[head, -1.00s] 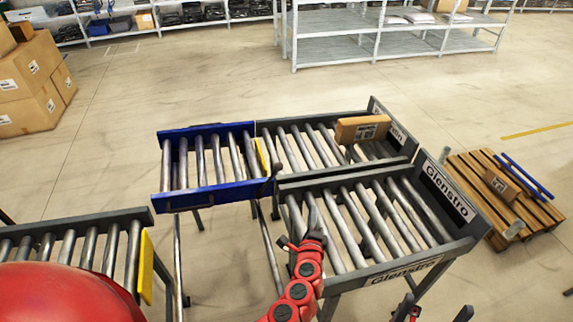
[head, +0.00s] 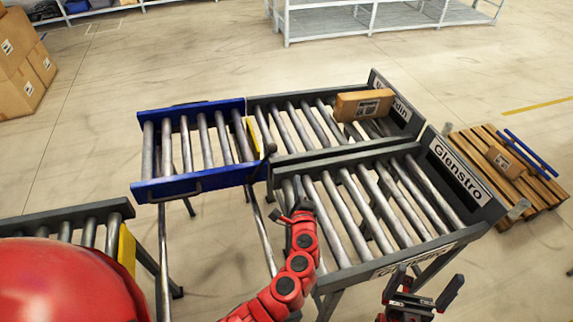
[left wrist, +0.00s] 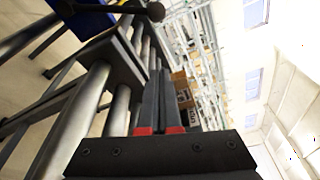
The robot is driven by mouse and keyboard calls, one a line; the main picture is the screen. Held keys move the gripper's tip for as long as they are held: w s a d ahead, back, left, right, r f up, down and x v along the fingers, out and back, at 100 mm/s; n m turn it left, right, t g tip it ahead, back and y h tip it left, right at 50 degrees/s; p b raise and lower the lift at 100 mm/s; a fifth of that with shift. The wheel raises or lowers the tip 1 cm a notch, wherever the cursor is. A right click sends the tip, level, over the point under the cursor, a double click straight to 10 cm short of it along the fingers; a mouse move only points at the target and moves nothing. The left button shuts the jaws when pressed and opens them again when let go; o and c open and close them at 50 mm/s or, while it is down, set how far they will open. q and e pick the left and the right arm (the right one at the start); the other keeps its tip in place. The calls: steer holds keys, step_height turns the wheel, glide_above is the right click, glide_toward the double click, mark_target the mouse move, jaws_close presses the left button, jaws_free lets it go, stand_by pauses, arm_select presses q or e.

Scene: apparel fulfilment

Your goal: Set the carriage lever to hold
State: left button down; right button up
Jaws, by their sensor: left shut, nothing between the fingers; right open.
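The blue carriage (head: 165,190) is a short roller section in the head view, lined up with the far conveyor lane. Its lever (head: 269,149) has a dark round knob and stands at the carriage's near right corner. The knob (left wrist: 155,11) also shows at the top of the left wrist view, with its bar running left. My left gripper (head: 298,192) is shut and empty over the left end of the near lane, right of and nearer than the knob, apart from it. Its fingers (left wrist: 160,100) show in the left wrist view. My right gripper (head: 428,290) is open and empty near the bottom edge.
The near lane (head: 455,180) is labelled Glenstro and is empty. A cardboard box (head: 363,105) lies on the far lane. A grey conveyor with a yellow end stop (head: 126,250) stands at lower left. A wooden pallet (head: 535,195) is at right.

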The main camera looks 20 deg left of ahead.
arm_select(q)
steer(key=w+a+p, duration=0.3)
steer(key=w+a, duration=0.4)
steer(key=w, duration=0.1)
steer(key=shift+w+a+r, duration=0.2)
steer(key=shift+w, duration=0.2)
